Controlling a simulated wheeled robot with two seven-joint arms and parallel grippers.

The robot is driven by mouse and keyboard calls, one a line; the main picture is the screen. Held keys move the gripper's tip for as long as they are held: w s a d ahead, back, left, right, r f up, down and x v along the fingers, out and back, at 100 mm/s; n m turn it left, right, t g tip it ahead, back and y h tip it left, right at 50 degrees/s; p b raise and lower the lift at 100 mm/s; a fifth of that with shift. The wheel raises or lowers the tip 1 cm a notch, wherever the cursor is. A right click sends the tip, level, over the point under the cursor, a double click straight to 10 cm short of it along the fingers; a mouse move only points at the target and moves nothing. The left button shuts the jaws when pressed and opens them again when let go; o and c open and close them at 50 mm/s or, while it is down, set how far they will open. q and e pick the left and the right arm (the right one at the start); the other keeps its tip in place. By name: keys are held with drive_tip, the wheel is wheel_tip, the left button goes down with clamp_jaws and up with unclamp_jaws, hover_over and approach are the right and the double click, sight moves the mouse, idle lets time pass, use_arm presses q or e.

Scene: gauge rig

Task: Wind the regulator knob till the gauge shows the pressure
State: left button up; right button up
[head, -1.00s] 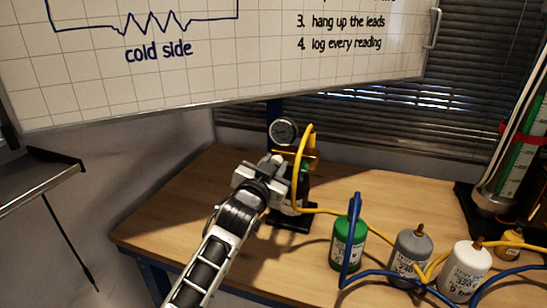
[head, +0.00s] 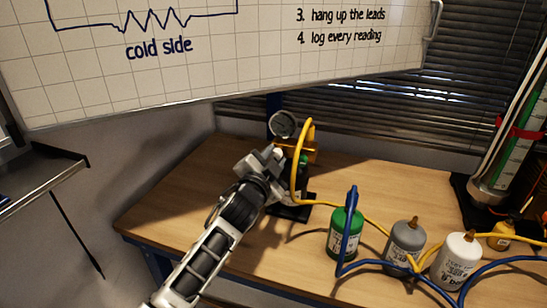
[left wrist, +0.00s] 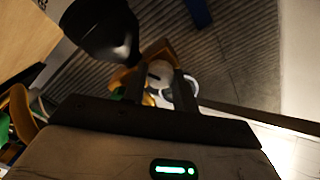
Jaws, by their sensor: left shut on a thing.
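The round pressure gauge (head: 283,124) stands at the back of the bench, above a brass-coloured regulator body (head: 302,150). Its dial is too small and dim for me to read. My left gripper (head: 277,157) is just in front of the regulator, below the gauge. In the left wrist view its two dark fingers (left wrist: 160,88) are shut on a pale round knob (left wrist: 159,72) with a dark mark. The gripper hides the knob's sides, and in the head view it hides most of the knob. My right gripper is in neither view.
A yellow hose (head: 296,175) loops up right beside my gripper. Green (head: 345,236), grey (head: 405,245) and white (head: 457,260) bottles stand to the right among blue and yellow hoses. A whiteboard (head: 220,60) hangs above. The bench's left part (head: 180,205) is clear.

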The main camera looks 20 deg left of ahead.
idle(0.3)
use_arm(q)
drive_tip(key=o, duration=1)
drive_tip(key=shift+s, duration=0.1)
drive_tip(key=s, duration=0.5)
drive_tip(key=s+b, duration=0.1)
drive_tip(key=s, duration=0.9)
drive_tip(key=shift+s+a, duration=0.35)
drive_tip(key=shift+a, duration=0.05)
drive_tip(key=s+d+f+n+g, duration=0.1)
drive_tip(key=s+f+n+g, duration=0.1)
drive_tip(key=s+f, duration=0.3)
drive_tip(key=s+d+f+n+g+h, duration=0.1)
drive_tip(key=s+d+f+n+g, duration=0.1)
drive_tip(key=s+f, duration=0.4)
drive_tip(key=s+d+f+n+g+h, duration=0.1)
drive_tip(key=s+f+n+g, duration=0.2)
drive_tip(key=f, duration=1)
drive_tip(key=shift+s+d+f+g, duration=0.15)
drive_tip(key=shift+s+g, duration=0.25)
drive_tip(key=shift+s, duration=1.35)
